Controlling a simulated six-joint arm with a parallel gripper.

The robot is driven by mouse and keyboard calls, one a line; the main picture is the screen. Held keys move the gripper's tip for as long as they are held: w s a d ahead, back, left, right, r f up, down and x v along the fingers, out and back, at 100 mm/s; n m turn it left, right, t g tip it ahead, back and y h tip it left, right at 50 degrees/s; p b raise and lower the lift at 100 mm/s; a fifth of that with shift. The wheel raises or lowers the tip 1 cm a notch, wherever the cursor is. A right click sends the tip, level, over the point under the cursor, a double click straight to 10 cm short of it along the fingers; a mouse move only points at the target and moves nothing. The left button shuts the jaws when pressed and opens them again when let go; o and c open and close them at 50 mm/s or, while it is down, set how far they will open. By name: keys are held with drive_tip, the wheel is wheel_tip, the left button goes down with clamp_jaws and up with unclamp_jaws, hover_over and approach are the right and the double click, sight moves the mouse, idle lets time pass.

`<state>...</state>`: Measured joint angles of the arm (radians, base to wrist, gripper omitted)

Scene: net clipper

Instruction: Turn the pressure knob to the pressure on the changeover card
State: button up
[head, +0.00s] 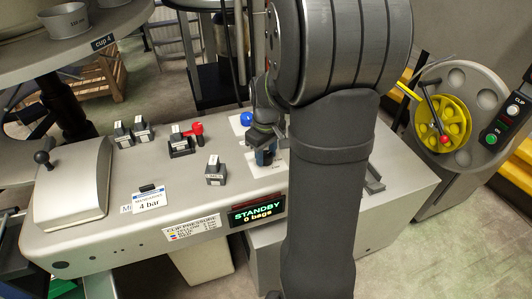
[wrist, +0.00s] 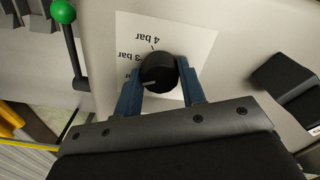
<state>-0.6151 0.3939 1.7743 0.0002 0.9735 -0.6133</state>
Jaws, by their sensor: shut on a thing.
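The black pressure knob (wrist: 158,73) sits on a white scale plate (wrist: 195,42) in the wrist view. The plate reads "4 bar" and "3 bar", upside down, with another label partly hidden at the left. A pale pointer line on the knob points left and slightly down, towards the partly hidden label and away from "4 bar". My gripper (wrist: 160,88) is shut on the knob, one blue finger on each side. In the head view, my gripper (head: 264,157) is low over the machine top and hides the knob. The changeover card (head: 149,202) reads "4 bar".
A display (head: 257,211) reads "STANDBY 0 bags". A "CLIP PRESSURE" label (head: 195,228) is left of it. A green-tipped lever (wrist: 63,12) is close to my gripper.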

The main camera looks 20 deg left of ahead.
sight(266, 155)
drive_tip(key=m, duration=0.4)
drive_tip(key=shift+m, duration=0.3)
drive_tip(key=m, duration=0.3)
drive_tip(key=shift+m, duration=0.3)
drive_tip(key=m, duration=0.8)
drive_tip(key=shift+m, duration=0.3)
drive_tip(key=o, duration=1)
wheel_tip(266, 155, up, 17)
drive_tip(key=shift+r, duration=0.2)
